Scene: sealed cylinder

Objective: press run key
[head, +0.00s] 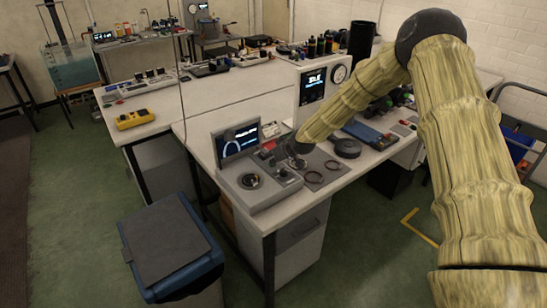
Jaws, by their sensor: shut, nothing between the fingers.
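A grey console (262,196) with a tilted screen (238,141) sits at the near corner of the white bench. A round dark knob (250,181) is on its left part. A small group of keys (286,176) is on its right part; which one is the run key is too small to tell. My gripper (287,166) is shut and empty, pointing down just above or at these keys. Whether it touches a key cannot be told. My gripper hides part of the console's back right.
A grey plate with two dark rings (313,177) and a black round disc (347,148) lie right of the console. A white upright unit with a screen and gauge (320,88) stands behind my arm. A blue bin with a grey lid (168,244) stands on the floor at front left.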

